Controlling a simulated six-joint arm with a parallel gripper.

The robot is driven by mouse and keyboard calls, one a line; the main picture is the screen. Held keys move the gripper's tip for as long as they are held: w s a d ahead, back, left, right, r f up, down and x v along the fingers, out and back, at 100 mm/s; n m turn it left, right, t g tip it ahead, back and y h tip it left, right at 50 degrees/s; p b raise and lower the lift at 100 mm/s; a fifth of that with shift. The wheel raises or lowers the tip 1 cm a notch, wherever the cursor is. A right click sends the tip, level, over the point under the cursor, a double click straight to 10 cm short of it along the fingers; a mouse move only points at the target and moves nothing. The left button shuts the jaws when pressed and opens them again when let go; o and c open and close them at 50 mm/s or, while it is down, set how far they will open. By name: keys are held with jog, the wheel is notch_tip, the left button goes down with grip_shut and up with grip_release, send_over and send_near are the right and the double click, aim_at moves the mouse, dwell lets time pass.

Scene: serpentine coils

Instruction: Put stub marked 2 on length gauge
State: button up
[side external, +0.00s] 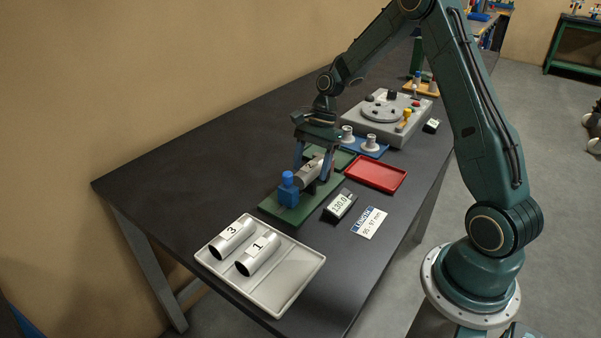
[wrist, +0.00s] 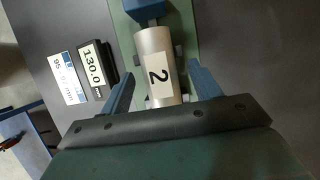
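The grey stub marked 2 (side external: 306,174) lies over the length gauge, a green base (side external: 272,209) with a blue block (side external: 289,190) at its near end. In the wrist view the stub (wrist: 158,75) points at the blue block (wrist: 143,10); I cannot tell whether it touches it or rests fully on its supports. My gripper (side external: 313,168) is down around the stub, one finger on each side. In the wrist view my gripper (wrist: 161,80) is open, with gaps beside the stub. The gauge display (side external: 340,205) reads 130.0.
A pale tray (side external: 290,283) holds stubs marked 3 (side external: 232,238) and 1 (side external: 257,254). A white and blue label card (side external: 369,222) lies beside the display. A red tray (side external: 376,174), a blue tray with metal parts and a grey machine (side external: 386,116) stand behind. The table's left is clear.

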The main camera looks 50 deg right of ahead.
jog(key=shift+r, duration=0.15)
jog(key=v, duration=1.3)
jog(key=shift+d+r, duration=0.15)
jog(key=shift+r, duration=0.1)
